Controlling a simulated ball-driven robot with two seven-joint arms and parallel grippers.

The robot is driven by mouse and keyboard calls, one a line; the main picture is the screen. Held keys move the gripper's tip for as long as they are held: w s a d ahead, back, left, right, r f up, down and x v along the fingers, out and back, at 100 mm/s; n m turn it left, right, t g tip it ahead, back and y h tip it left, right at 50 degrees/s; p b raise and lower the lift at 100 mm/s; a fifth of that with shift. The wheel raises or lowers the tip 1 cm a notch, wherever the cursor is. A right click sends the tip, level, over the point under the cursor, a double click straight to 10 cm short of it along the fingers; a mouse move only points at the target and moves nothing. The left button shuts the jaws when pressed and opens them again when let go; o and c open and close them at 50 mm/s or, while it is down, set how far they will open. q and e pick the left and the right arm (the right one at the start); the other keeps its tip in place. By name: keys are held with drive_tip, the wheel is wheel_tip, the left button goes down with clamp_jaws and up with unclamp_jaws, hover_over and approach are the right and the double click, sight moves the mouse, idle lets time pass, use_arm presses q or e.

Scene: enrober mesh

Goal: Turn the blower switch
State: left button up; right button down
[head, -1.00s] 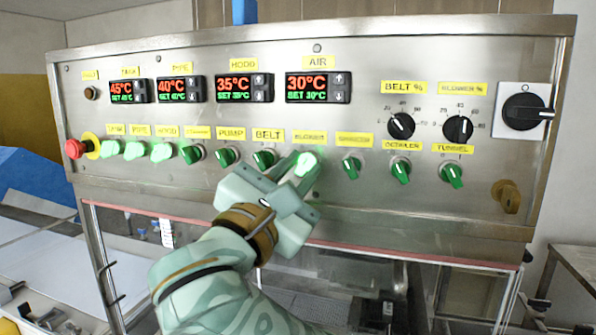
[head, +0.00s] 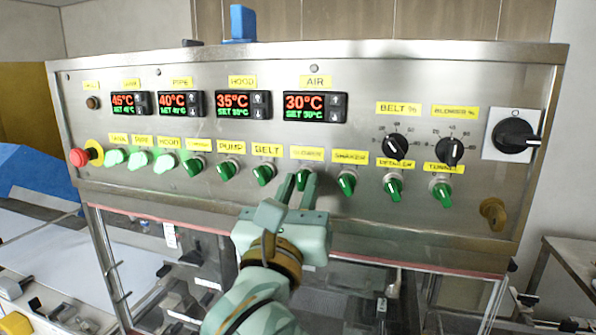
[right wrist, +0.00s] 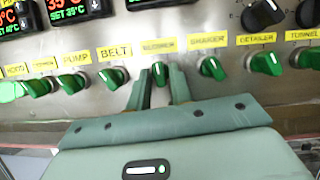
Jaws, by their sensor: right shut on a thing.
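The steel control panel (head: 400,215) carries a row of green switches under yellow labels. The blower switch (head: 301,179) is a small green knob below its label, between the belt and shaker switches. It shows dark green, unlit and about upright in the right wrist view (right wrist: 159,73). My right gripper (head: 298,185) reaches up from below, with one finger on each side of the knob; it is shut on it. The fingers hide the knob's sides. My left gripper is not in view.
The belt switch (head: 264,174) and shaker switch (head: 347,183) sit close on either side. Tank, pipe and hood switches (head: 164,162) glow green at the left. A red emergency button (head: 78,157) sticks out at the far left, and a black rotary switch (head: 514,136) at the right.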

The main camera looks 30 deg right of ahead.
drive_tip(key=n+p, duration=0.1)
drive_tip(key=n+t+y+p, duration=0.1)
drive_tip(key=n, duration=0.1)
drive_tip(key=n+p, duration=0.1)
drive_tip(key=p, duration=0.1)
drive_tip(key=shift+s+d+r+n+t+y, duration=0.1)
drive_tip(key=shift+r+n+t+y, duration=0.2)
drive_tip(key=shift+n+y, duration=0.1)
drive_tip(key=shift+f+n+y+p, duration=0.15)
drive_tip(key=shift+n+y+p, duration=0.45)
drive_tip(key=shift+n+p, duration=0.7)
drive_tip(key=shift+t, duration=0.3)
drive_tip(key=c, duration=1.5)
unclamp_jaws()
drive_tip(key=shift+f, duration=0.1)
